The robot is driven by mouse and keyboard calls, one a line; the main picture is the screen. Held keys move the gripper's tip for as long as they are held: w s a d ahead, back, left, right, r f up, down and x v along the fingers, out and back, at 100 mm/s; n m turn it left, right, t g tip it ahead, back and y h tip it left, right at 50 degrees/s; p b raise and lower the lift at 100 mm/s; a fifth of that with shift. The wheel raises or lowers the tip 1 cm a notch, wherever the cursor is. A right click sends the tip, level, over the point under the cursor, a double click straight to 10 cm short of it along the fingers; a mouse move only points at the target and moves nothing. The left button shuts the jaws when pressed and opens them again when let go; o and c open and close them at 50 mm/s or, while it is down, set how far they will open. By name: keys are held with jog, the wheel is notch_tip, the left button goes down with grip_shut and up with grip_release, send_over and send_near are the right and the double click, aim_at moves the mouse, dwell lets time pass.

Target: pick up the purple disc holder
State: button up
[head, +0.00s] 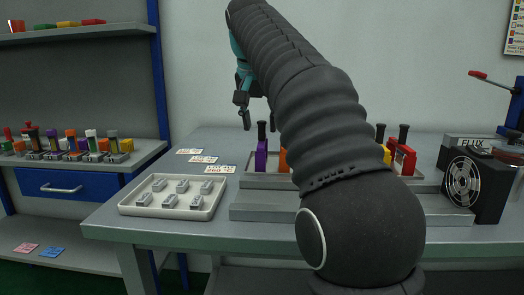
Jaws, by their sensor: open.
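The purple disc holder (261,158) stands upright at the left end of a row on the grey stepped rack, with a black handle on top. An orange holder (283,160) stands just right of it, mostly hidden by my arm. My gripper (246,115) is open and hangs in the air above and slightly left of the purple holder, apart from it. My arm partly hides the gripper, so not all of its fingers show clearly.
Yellow (387,154) and red (405,158) holders stand farther right on the rack (262,207). A white tray (130,208) with several small metal parts lies at left, near printed cards (203,160). A black fan unit (476,184) stands right. A shelf at far left carries several coloured holders (72,141).

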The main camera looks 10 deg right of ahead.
aim_at(262, 143)
jog(key=b+x, duration=0.1)
jog(key=x, duration=0.2)
jog(key=shift+d+f, duration=0.1)
jog(key=shift+f, duration=0.2)
grip_shut()
jog(key=shift+r, duration=0.15)
